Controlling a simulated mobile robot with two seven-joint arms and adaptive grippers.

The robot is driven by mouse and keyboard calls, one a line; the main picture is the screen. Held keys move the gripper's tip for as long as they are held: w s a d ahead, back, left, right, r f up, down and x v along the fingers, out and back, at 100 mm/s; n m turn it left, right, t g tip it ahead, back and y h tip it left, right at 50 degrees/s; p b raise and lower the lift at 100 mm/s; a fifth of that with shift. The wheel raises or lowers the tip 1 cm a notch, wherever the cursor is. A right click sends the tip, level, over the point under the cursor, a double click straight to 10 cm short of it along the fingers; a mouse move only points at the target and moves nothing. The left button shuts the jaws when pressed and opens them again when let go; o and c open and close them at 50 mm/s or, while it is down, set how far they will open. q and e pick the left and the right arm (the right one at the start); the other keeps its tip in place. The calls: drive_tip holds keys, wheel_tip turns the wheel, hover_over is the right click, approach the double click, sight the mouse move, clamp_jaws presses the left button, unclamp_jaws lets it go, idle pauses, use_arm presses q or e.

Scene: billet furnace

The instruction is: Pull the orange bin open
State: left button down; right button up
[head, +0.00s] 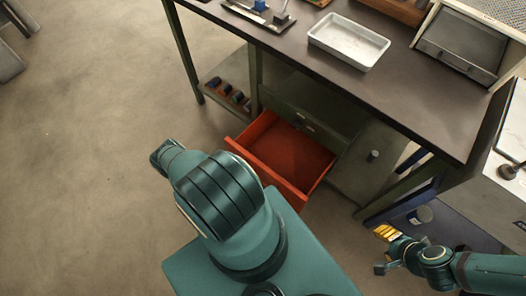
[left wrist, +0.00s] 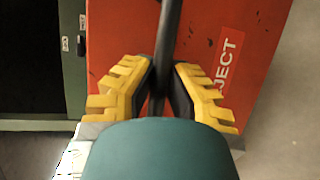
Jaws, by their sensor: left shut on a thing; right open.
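The orange bin (head: 288,147) is a drawer under the dark workbench and stands pulled out, its empty inside showing in the head view. In the left wrist view, its orange front (left wrist: 215,45) carries white lettering, partly hidden, that reads "JECT". My left gripper (left wrist: 162,90) is shut on the bin's dark bar handle (left wrist: 168,35), its yellow-backed fingers on either side of it. In the head view, my left arm hides this gripper and the handle. My right gripper (head: 383,250) is open and empty, low at the right, away from the bin.
The workbench (head: 300,50) bears a metal tray (head: 348,41). A green drawer (head: 307,121) and a cabinet door with a round knob (head: 373,155) are beside the bin. A lower shelf (head: 228,82) holds several small dark items.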

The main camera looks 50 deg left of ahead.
use_arm(q)
drive_tip(key=shift+s+d, duration=0.25)
drive_tip(key=shift+s, duration=0.3)
drive_tip(key=c, duration=0.9)
unclamp_jaws()
drive_tip(key=shift+c, duration=0.2)
drive_tip(key=shift+a, duration=0.1)
drive_tip(key=v, duration=1.2)
drive_tip(key=shift+w, duration=0.1)
